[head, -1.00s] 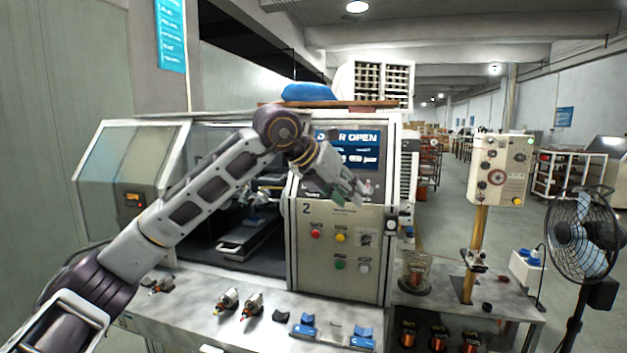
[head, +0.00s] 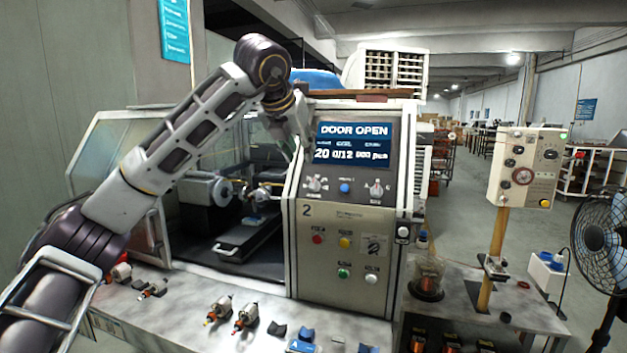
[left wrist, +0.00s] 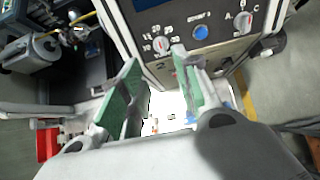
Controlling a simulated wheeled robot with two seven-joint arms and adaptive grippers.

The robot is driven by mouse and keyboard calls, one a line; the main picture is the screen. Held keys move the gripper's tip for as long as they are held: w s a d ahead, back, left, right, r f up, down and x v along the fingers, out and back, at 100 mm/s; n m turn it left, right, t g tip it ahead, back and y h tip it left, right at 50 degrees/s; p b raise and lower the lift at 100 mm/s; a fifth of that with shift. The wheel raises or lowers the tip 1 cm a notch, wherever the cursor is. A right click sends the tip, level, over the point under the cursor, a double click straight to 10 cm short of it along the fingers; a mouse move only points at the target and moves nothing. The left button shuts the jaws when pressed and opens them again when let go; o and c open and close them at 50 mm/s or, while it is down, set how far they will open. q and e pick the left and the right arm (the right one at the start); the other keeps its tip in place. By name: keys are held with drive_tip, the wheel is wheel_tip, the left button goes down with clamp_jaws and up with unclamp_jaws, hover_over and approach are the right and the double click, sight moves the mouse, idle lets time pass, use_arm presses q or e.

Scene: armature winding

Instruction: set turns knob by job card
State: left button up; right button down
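The turns knob (head: 316,184) is a pale dial with numbers around it, at the left of the machine's control panel. It also shows in the left wrist view (left wrist: 161,45), just beyond the fingertips. My left gripper (left wrist: 155,60) is open and empty there, green-padded fingers apart and pointing at the panel. The display (head: 353,142) reads "DOOR OPEN" with a large 20 below. I cannot clearly read the knob's pointer or pick out a job card. My right gripper is not in view.
A blue button (head: 345,187) and a lettered knob (head: 377,189) stand right of the turns knob. Red, yellow, green and white buttons are lower. Several armatures (head: 240,315) and blue holders lie on the front bench. The machine's winding bay is open at left.

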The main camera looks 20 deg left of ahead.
sight(313, 181)
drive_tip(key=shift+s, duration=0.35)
